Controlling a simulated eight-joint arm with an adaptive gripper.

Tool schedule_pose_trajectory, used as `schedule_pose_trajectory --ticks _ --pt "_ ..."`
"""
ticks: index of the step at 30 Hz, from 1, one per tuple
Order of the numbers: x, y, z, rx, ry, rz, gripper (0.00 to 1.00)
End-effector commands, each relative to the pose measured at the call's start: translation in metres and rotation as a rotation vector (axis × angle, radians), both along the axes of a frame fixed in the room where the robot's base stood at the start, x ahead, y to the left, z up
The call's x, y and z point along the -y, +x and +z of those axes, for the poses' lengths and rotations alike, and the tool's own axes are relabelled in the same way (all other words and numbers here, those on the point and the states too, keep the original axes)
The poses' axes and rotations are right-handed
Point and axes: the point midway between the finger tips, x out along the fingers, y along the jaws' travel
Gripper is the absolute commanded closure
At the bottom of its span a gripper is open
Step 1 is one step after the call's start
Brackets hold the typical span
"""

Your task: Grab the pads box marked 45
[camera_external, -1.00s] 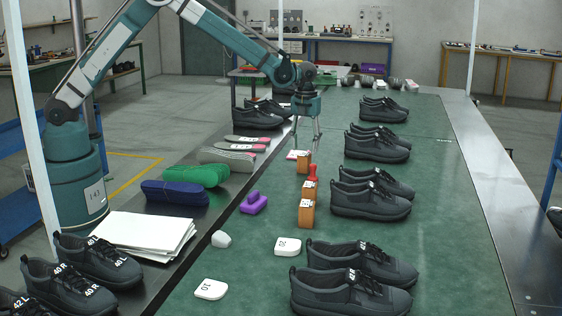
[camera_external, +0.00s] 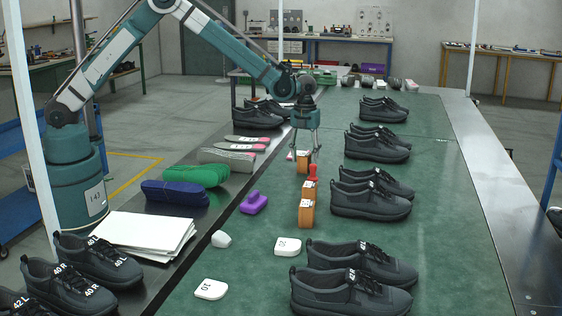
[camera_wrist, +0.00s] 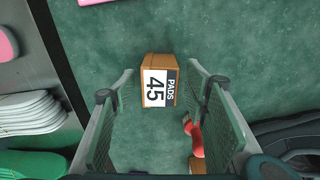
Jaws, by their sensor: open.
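The pads box marked 45 (camera_wrist: 158,85) is a small orange-brown box with a white label and a dark PADS strip. In the wrist view it lies between the tips of my two fingers, with green surface visible on either side. In the external view the same box (camera_external: 302,163) stands on the green line top, right below my gripper (camera_external: 304,150). My gripper is open, its fingers spread to the left and right of the box in the wrist view (camera_wrist: 161,72). I cannot tell how far above the box the fingertips are.
A red object (camera_external: 311,186) and another orange box (camera_external: 306,213) stand nearer the camera. Black shoes (camera_external: 376,147) line the right side. A purple piece (camera_external: 253,202) and insole stacks (camera_external: 196,175) lie left. Green surface around the box is mostly clear.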

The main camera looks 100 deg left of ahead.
Motion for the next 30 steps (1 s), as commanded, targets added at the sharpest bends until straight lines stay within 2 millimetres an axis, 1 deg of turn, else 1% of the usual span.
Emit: schedule_pose_trajectory --ticks 14,15,21,22,30 --pt "0.0000 0.0000 0.0002 0.000 0.000 0.000 0.55" --pt "0.0000 -0.0001 0.0002 0.000 0.000 0.000 0.56" --pt "0.0000 0.0000 0.0002 0.000 0.000 0.000 0.83" --pt "0.0000 0.0000 0.0002 0.000 0.000 0.000 0.85" --pt "0.0000 -0.0001 0.0005 0.000 0.000 0.000 0.85"
